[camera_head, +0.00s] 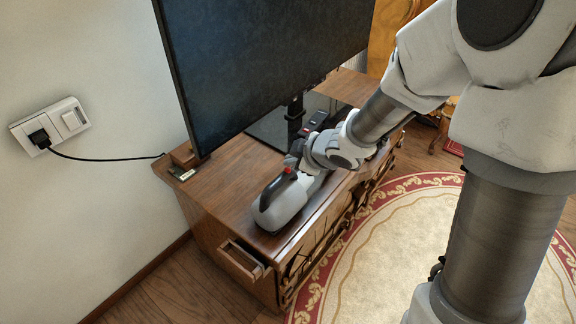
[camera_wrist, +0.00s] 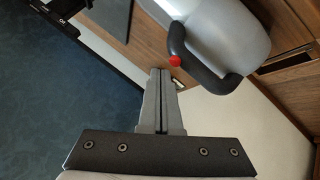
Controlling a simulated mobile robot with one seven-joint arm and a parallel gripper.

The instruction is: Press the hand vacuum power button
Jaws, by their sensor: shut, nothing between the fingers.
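The hand vacuum (camera_head: 284,199) lies on the wooden cabinet, with a light grey body and a dark handle. It also shows in the wrist view (camera_wrist: 222,35), at the upper right. Its red power button (camera_wrist: 174,60) sits on the dark handle; in the head view the red button (camera_head: 289,170) shows near my wrist. My gripper (camera_wrist: 160,72) is shut and empty. Its fingertips appear just below and left of the red button in the wrist view. I cannot tell whether they touch it. In the head view my wrist hides the fingertips.
A large dark screen (camera_head: 260,60) stands on the cabinet (camera_head: 216,185) behind the vacuum. A drawer (camera_head: 243,258) at the cabinet's near end is partly open. A small black device (camera_head: 314,122) lies beyond my wrist. A wall outlet (camera_head: 50,125) with a plugged cord is at left.

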